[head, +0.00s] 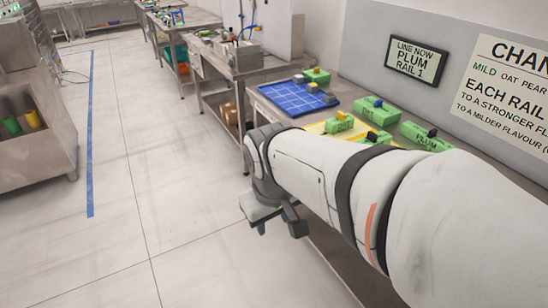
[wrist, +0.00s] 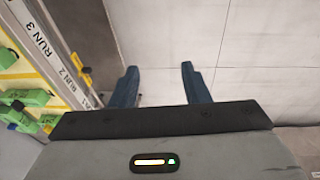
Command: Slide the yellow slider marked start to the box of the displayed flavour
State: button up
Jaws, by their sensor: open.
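The display (head: 415,61) on the wall panel reads "LINE NOW PLUM RAIL 1". A green box (head: 427,137) marked PLUM stands on the bench, with other green boxes (head: 338,123) near it; their markings are too small to read. In the wrist view, metal rails (wrist: 50,50) labelled RUN run along the left side. A small yellow piece (wrist: 82,69) sits by them; no start mark is legible on it. My gripper (wrist: 160,68) is open and empty over the floor, beside the bench. My arm hides part of the bench in the head view.
A blue gridded mat (head: 285,95) with small blocks lies on the bench's far part. A white notice (head: 505,85) about flavours and rails is on the wall panel. The floor (head: 165,190) to the left is clear. A metal cabinet (head: 30,160) stands at far left.

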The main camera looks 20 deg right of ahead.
jog(key=w+d+f+n+g+h+b, duration=0.2)
jog(key=w+d+f+n+h+b, duration=0.3)
jog(key=d+f, duration=0.3)
jog(key=w+d+f+n+g+h+b, duration=0.3)
jog(key=w+d+f+h+b, duration=0.1)
jog(key=w+d+f+b, duration=0.35)
jog(key=w+d+f+n+t+h+b, duration=0.2)
jog(key=w+d+f+n+h+b, duration=0.25)
jog(key=w+f, duration=0.35)
jog(key=w+d+f+n+t+h+b, duration=0.2)
jog(key=w+d+f+n+h+b, duration=0.3)
jog(key=f, duration=0.5)
jog(key=shift+n+y, duration=0.25)
jog(key=shift+y, duration=0.5)
jog(key=d, duration=0.2)
jog(key=w+d, duration=0.1)
jog(key=d, duration=0.1)
jog(key=w+d, duration=0.1)
jog(key=d, duration=0.2)
jog(key=shift+r, duration=0.1)
grip_shut()
